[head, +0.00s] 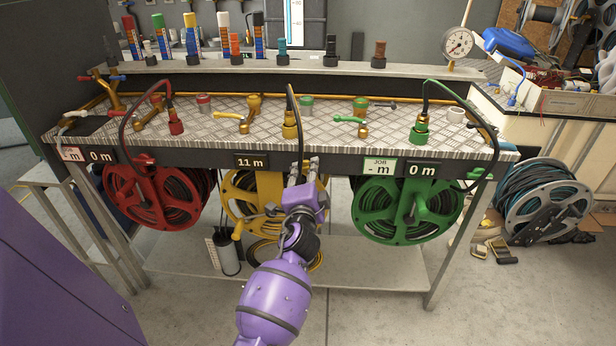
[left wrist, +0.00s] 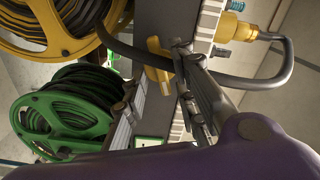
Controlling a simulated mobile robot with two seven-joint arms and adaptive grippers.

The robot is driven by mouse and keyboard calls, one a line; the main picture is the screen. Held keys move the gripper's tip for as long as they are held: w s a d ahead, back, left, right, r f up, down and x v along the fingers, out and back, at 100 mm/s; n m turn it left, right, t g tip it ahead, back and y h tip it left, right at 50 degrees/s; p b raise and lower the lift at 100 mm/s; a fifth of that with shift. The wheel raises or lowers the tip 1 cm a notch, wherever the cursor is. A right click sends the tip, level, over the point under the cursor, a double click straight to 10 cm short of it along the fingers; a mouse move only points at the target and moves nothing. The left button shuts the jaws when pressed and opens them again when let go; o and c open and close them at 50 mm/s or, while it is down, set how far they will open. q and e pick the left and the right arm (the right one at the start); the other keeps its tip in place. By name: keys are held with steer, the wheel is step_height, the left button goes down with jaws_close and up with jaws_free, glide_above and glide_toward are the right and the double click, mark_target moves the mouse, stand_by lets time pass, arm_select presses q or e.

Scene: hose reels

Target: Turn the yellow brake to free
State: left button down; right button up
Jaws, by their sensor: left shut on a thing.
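The yellow reel (head: 245,200) hangs under the bench in the middle, wound with dark hose. It also shows at the top left of the left wrist view (left wrist: 28,35). My left gripper (head: 303,170) is at the reel's upper right, just below the bench's front edge. In the left wrist view its fingers (left wrist: 162,88) are on either side of a small yellow piece, which looks like the yellow brake (left wrist: 157,62), and are shut on it. In the head view the gripper hides the brake, so its setting cannot be read. My right gripper is not in view.
The red reel (head: 158,196) hangs to the left and the green reel (head: 408,208) to the right. A dark hose (head: 297,135) loops over the bench edge close to my gripper. A lower shelf (head: 370,262) runs beneath; the floor in front is clear.

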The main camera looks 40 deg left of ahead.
arm_select(q)
steer(key=shift+w+d+r+n+p, duration=0.1)
steer(key=shift+r+n+p, duration=0.1)
steer(key=shift+n, duration=2.1)
steer(key=shift+s+d+r+n+p, duration=0.1)
steer(key=shift+r+n+p, duration=0.1)
steer(key=shift+n, duration=2.1)
steer(key=shift+w+r+n+p, duration=0.1)
steer(key=shift+r+n, duration=0.1)
steer(key=shift+n, duration=2.1)
steer(key=shift+r, duration=0.1)
steer(key=c, duration=1.6)
jaws_free()
steer(key=shift+w, duration=0.1)
steer(key=shift+a, duration=0.15)
steer(key=v, duration=1.2)
steer(key=shift+a+f, duration=0.1)
steer(key=shift+f, duration=0.15)
